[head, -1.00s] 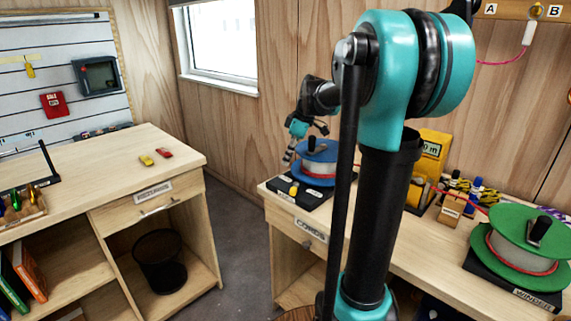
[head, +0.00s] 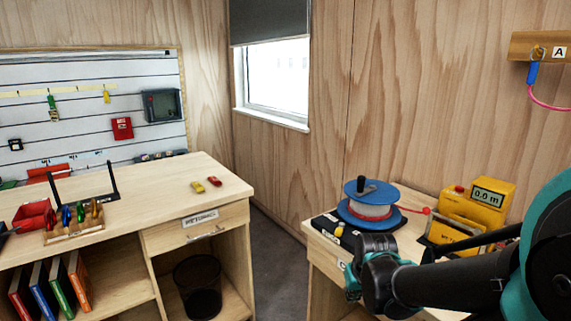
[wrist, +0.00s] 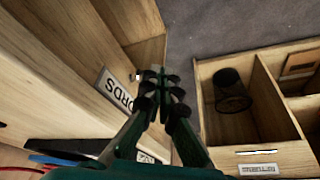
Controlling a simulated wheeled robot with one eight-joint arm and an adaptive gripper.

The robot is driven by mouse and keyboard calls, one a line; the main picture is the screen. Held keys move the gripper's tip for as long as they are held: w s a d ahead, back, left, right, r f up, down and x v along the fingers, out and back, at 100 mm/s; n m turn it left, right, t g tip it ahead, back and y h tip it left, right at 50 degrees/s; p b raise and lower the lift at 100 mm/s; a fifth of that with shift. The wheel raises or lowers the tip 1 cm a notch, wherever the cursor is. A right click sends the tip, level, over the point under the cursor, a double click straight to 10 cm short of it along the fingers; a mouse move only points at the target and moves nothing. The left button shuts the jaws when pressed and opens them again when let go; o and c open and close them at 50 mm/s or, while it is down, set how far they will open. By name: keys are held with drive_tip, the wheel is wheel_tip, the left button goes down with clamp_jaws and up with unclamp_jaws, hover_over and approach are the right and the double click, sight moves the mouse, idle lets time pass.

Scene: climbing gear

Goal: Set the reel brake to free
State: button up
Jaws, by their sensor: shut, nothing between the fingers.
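The blue reel (head: 369,203) stands on a black base (head: 328,223) on the right bench, wound with pale line. A small yellow knob (head: 339,229), which may be the brake, sits on the base's left part; its setting is too small to read. In the head view my wrist is in front of the bench, below the reel, and my fingers are hidden. The wrist view shows my gripper (wrist: 163,82) shut and empty, in front of a labelled drawer (wrist: 118,90) and above the floor. The reel's blue edge (wrist: 60,158) shows at that view's lower left.
A yellow meter (head: 487,195) reading 0.0 m stands right of the reel, with a red line running towards it. A second desk (head: 130,190) stands left, with a black bin (head: 197,288) in its lower compartment. Bare floor (head: 272,260) lies between the desks.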

drive_tip(key=shift+o, duration=1.2)
drive_tip(key=shift+s+d+f+m, duration=0.1)
drive_tip(key=shift+s+f+m, duration=0.2)
drive_tip(key=shift+s, duration=0.1)
drive_tip(key=o, duration=0.7)
drive_tip(key=w+r+m+g, duration=0.1)
drive_tip(key=w+r, duration=0.5)
drive_tip(key=w, duration=0.1)
wheel_tip(320, 180, up, 21)
drive_tip(key=m+g, duration=0.3)
drive_tip(key=m, duration=0.1)
hover_over(339, 230)
wheel_tip(339, 230, down, 18)
drive_tip(key=shift+r, duration=0.25)
clamp_jaws()
